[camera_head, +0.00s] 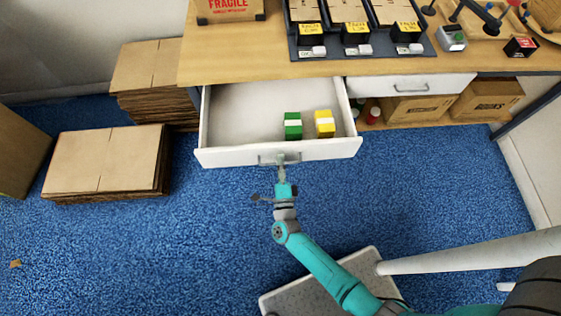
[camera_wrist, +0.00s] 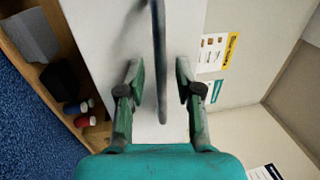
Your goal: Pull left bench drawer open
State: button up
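The left bench drawer (camera_head: 225,157) is pulled well out from under the bench top, its white interior showing. A green block (camera_head: 293,132) and a yellow block (camera_head: 325,130), each with a white band, lie inside at the right. My gripper (camera_head: 281,158) is at the handle (camera_head: 265,160) on the drawer's front. In the wrist view, the handle bar (camera_wrist: 160,75) runs between the two fingers of my gripper (camera_wrist: 159,66). The fingers are apart with a visible gap on each side of the bar.
The right drawer (camera_head: 411,87) is shut. Stacks of flat cardboard (camera_head: 105,160) lie on the blue carpet left of the open drawer. Cartons (camera_head: 420,108) sit on the shelf under the bench (camera_head: 240,55). The carpet in front is mostly clear.

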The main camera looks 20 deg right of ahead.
jog(key=v, duration=1.2)
dwell(0.7)
jog(key=s+d+r+n+g+y, duration=0.2)
jog(key=s+d+r+n+y, duration=0.1)
jog(key=s+r+n, duration=0.7)
jog(key=s+d+r+n+g+y, duration=0.2)
jog(key=s+d+r+n+y, duration=0.1)
jog(key=s+r+n, duration=0.8)
notch_tip(320, 180, up, 4)
jog(key=shift+s+r+n, duration=0.25)
jog(key=shift+s+n, duration=0.05)
jog(key=shift+s, duration=0.9)
jog(key=shift+d, duration=0.1)
